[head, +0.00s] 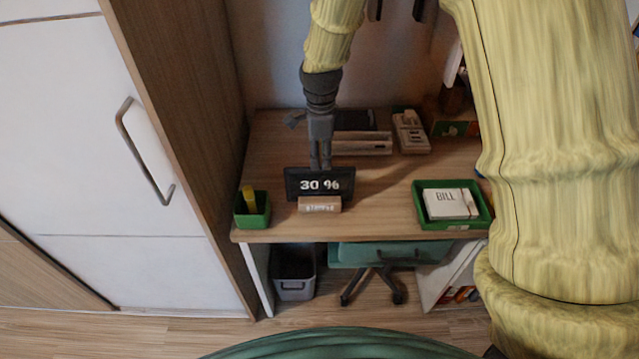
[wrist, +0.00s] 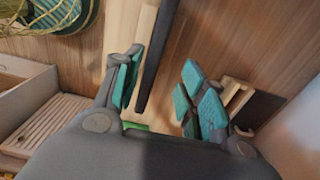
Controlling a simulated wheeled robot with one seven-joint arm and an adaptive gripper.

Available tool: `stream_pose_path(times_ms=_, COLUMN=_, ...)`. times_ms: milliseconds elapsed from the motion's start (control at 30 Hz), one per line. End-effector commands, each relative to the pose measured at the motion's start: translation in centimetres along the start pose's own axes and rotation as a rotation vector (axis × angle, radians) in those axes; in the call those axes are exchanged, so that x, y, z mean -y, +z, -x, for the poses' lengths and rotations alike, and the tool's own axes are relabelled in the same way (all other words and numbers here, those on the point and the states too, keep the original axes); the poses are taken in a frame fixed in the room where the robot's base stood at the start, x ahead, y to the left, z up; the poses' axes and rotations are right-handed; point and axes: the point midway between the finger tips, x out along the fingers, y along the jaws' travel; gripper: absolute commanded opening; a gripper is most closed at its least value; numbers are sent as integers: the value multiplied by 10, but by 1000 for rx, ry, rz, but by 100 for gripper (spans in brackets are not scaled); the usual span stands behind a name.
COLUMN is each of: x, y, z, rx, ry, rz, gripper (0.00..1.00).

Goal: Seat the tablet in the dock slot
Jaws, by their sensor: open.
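A dark tablet-like panel reading "30 %" (head: 305,184) stands upright near the desk's front edge. My gripper (head: 320,166) points down just behind its top edge in the head view. In the wrist view, a thin dark panel (wrist: 158,50) runs between the open, teal-padded fingers (wrist: 160,98); it appears to be the tablet edge-on. I cannot tell whether the fingers touch it. A pale long block (head: 362,148) with a dark flat piece behind it lies at the back of the desk; it may be the dock, but its slot is not clear.
A small labelled wooden block (head: 320,204) sits before the panel. A green pen cup (head: 252,212) stands left, a green tray (head: 428,219) with a white "BILL" box right. A telephone-like device (head: 411,132) is behind. Bare desk (head: 380,185) lies between panel and tray.

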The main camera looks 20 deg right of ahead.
Motion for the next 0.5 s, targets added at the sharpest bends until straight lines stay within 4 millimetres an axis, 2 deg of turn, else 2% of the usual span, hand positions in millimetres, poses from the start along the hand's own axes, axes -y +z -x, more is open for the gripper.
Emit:
stream_pose_path(times_ms=167, x=-2, y=0, z=-7, rx=0, ry=2, rz=-2, gripper=41)
stream_pose_path(times_ms=500, x=-8, y=2, z=-44, rx=0, ry=1, rz=-2, gripper=41)
